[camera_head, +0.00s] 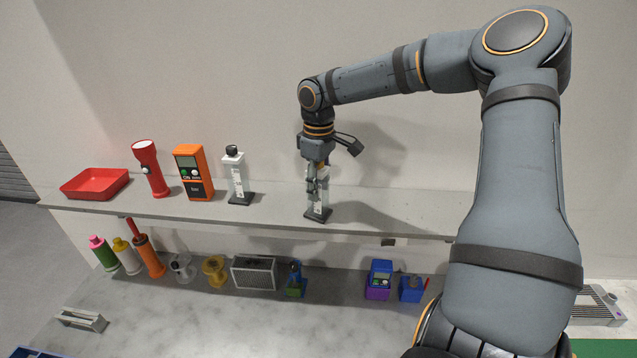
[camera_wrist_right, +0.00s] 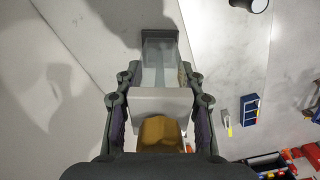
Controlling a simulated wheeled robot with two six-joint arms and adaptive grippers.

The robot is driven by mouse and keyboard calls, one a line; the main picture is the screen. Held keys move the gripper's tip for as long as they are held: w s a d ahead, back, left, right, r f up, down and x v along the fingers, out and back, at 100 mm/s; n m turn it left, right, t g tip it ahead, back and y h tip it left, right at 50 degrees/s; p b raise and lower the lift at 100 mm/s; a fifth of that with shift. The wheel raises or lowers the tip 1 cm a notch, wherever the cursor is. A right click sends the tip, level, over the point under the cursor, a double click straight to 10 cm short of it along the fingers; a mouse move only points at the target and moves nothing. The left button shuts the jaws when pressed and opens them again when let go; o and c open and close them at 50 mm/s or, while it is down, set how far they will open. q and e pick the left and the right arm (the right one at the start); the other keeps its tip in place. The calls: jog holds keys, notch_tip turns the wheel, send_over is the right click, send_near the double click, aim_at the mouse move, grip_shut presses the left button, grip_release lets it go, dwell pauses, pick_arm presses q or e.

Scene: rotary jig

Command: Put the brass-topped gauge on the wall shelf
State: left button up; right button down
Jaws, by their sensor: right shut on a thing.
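The brass-topped gauge (camera_head: 319,209) is upright in my right gripper (camera_head: 317,186), with a dark square base and a pale body. Its base is at the wall shelf (camera_head: 386,213), right of the shelf's middle; I cannot tell whether it touches the surface. In the right wrist view, my right gripper (camera_wrist_right: 160,105) is shut on the gauge, with the brass top (camera_wrist_right: 160,132) between the fingers and the body (camera_wrist_right: 160,60) beyond. A similar gauge with a black top (camera_head: 236,178) stands on the shelf to the left. My left gripper is out of view.
A red tray (camera_head: 95,184), a red flashlight (camera_head: 150,168) and an orange meter (camera_head: 194,172) stand farther left on the shelf. The shelf is clear right of the held gauge. Below, the bench (camera_head: 210,322) holds bottles, spools, a grey box (camera_head: 254,273) and blue items.

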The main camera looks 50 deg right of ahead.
jog(key=shift+f, duration=0.1)
jog(key=c, duration=1.1)
grip_release()
jog(key=shift+a, duration=0.1)
jog(key=o, duration=0.3)
jog(key=shift+r+b, duration=0.3)
jog(key=shift+r, duration=0.2)
notch_tip(320, 180, up, 11)
jog(key=shift+f+b, duration=0.2)
jog(key=shift+b, duration=1)
jog(key=shift+r, duration=0.4)
